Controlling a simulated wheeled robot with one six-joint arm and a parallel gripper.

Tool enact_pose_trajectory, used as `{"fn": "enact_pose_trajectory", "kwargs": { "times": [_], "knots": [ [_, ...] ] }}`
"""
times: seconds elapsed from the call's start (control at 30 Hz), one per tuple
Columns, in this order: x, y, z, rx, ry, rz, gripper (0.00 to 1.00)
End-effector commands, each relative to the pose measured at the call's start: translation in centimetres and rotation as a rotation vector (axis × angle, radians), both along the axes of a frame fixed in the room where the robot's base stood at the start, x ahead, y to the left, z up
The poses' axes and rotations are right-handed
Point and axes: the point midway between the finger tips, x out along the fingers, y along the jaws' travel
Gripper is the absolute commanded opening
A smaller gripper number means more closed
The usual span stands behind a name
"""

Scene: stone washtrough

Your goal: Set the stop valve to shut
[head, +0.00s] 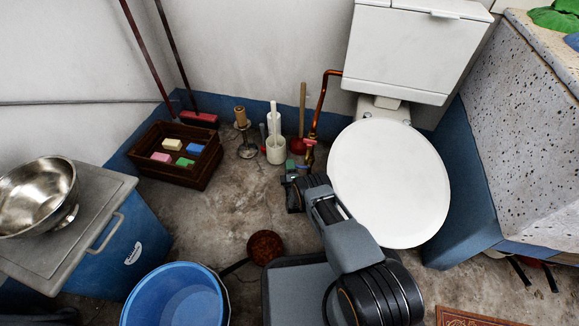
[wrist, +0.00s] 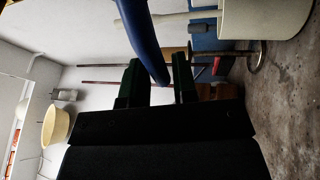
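The stop valve (head: 309,143) sits low on the copper pipe (head: 321,100), left of the toilet; it is small in the head view. My gripper (head: 296,168) is low, just in front of it. In the wrist view my gripper's green-tipped fingers (wrist: 159,82) are apart, with a gap between them. A dark blue curved handle (wrist: 143,42) reaches down from the top edge into that gap; it looks like the valve's lever. I cannot tell whether it touches a finger. The valve's body does not show clearly in the wrist view.
The white toilet (head: 390,185) stands close right of my arm. A plunger (head: 302,110), a white brush holder (head: 275,150) and a candlestick (head: 245,140) stand left of the valve. A soap crate (head: 178,180), blue bucket (head: 175,295) and brown pan (head: 266,247) are on the floor.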

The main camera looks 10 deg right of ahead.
Motion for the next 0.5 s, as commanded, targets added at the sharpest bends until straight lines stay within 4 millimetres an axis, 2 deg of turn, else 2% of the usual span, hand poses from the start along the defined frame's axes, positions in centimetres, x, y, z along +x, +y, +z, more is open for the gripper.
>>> {"fn": "enact_pose_trajectory", "kwargs": {
  "times": [0.03, 0.17, 0.4, 0.5],
  "knots": [
    [0.0, -0.05, 0.0, 0.0, 0.0, -0.001, 0.31],
    [0.0, -0.18, -0.02, 0.0, 0.0, -0.003, 0.43],
    [-0.11, -0.24, -0.03, 0.0, 0.0, -0.005, 0.43],
    [-0.74, -0.22, -0.09, 0.0, 0.001, -0.004, 0.43]
  ]
}}
